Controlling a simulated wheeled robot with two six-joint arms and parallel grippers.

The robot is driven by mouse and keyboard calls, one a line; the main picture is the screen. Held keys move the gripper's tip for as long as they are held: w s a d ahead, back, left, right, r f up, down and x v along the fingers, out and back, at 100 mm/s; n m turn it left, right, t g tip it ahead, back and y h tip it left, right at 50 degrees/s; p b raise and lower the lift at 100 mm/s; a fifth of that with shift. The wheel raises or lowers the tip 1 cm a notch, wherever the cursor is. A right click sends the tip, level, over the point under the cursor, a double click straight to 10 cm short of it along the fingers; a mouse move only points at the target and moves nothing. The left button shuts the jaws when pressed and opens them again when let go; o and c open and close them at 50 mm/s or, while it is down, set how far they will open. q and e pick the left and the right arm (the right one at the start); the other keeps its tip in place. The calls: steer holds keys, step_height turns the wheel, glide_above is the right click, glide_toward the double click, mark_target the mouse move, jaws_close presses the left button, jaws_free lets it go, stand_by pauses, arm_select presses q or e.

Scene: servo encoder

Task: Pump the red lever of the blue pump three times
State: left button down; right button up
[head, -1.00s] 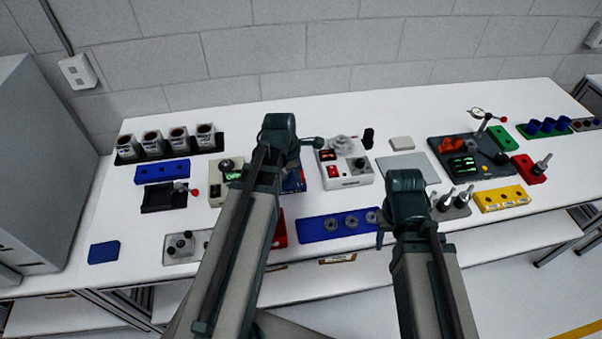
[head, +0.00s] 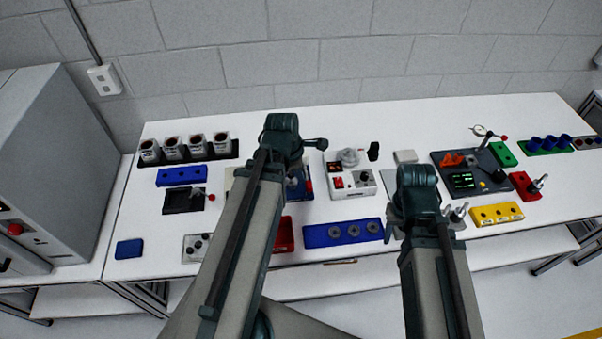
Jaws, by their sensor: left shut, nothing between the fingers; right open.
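A blue item with a red part (head: 309,186) shows just right of my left forearm on the bench. It may be the blue pump, but most of it is hidden behind my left arm and I cannot make out its lever. My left gripper (head: 296,160) is over this area, shut and empty. Its fingers are largely hidden by its own wrist. I cannot tell whether it touches the item. My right gripper (head: 395,222) is open, near the right end of a blue strip with round parts (head: 318,237). Its fingers are mostly hidden.
A white box with a red switch (head: 352,183) stands right of the blue item. A red block (head: 284,236) lies in front. A dark board (head: 447,160), a yellow block (head: 497,214) and a rack of cups (head: 150,162) stand further out.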

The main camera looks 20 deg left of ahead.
stand_by(0.4)
arm_select(q)
steer(key=w+a+r+g+p, duration=0.1)
steer(key=w+a+r+p, duration=0.2)
steer(key=w+r+p, duration=0.1)
steer(key=shift+w+h, duration=0.3)
steer(key=shift+w, duration=0.15)
steer(key=b, duration=1.4)
glide_toward(309, 184)
steer(key=f, duration=0.4)
steer(key=d+f, duration=0.1)
steer(key=f, duration=0.2)
steer(key=shift+w, duration=0.35)
steer(key=shift+r, duration=0.1)
